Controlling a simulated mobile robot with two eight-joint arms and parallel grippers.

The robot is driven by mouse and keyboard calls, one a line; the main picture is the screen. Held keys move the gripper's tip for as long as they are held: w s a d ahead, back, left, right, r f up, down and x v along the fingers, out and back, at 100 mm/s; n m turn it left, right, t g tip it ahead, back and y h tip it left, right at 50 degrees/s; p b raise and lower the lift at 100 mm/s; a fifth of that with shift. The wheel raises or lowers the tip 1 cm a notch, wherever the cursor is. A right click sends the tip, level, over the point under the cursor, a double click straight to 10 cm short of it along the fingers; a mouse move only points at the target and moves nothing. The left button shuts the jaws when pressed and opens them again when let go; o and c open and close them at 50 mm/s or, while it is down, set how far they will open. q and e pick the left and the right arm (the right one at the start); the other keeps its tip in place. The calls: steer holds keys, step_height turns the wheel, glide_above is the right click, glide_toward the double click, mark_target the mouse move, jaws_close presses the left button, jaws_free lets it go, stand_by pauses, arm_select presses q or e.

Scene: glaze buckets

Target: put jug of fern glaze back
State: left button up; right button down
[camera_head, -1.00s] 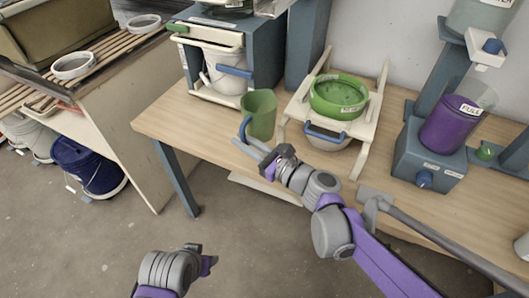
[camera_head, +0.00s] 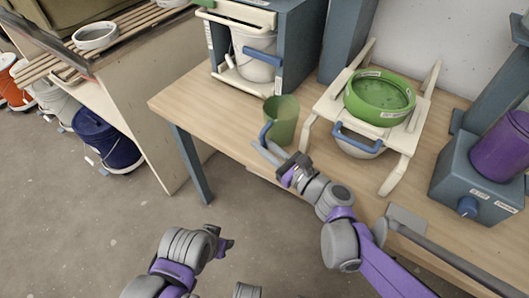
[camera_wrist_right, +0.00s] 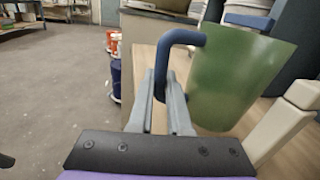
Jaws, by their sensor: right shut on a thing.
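The jug (camera_head: 284,121) is translucent green with a blue handle (camera_head: 265,133). It is upright at the table's front edge, left of the pale stand. I cannot tell whether its base touches the wood. My right gripper (camera_head: 268,151) is shut on the handle. In the right wrist view the fingers (camera_wrist_right: 162,95) close around the lower end of the handle, with the jug body (camera_wrist_right: 235,75) to their right. My left gripper (camera_head: 226,241) is low in the head view, away from the table; its jaws are too unclear to read.
A pale stand (camera_head: 403,165) holds a green basin (camera_head: 380,97), with a blue-handled bucket (camera_head: 357,147) below. A blue-grey cabinet (camera_head: 300,45) with a white bucket (camera_head: 252,55) stands behind the jug. A purple container (camera_head: 503,147) sits at right. Bare wood (camera_head: 215,115) lies left of the jug.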

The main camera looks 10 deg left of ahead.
steer(key=shift+f+b, duration=0.45)
steer(key=shift+f, duration=1.1)
steer(key=shift+f, duration=0.2)
steer(key=c, duration=0.9)
jaws_free()
steer(key=shift+o, duration=0.2)
steer(key=shift+r, duration=0.2)
steer(key=shift+s+d, duration=0.1)
steer(key=shift+d, duration=0.1)
steer(key=p+v, duration=0.1)
steer(key=v, duration=1)
steer(key=shift+s+d, duration=0.25)
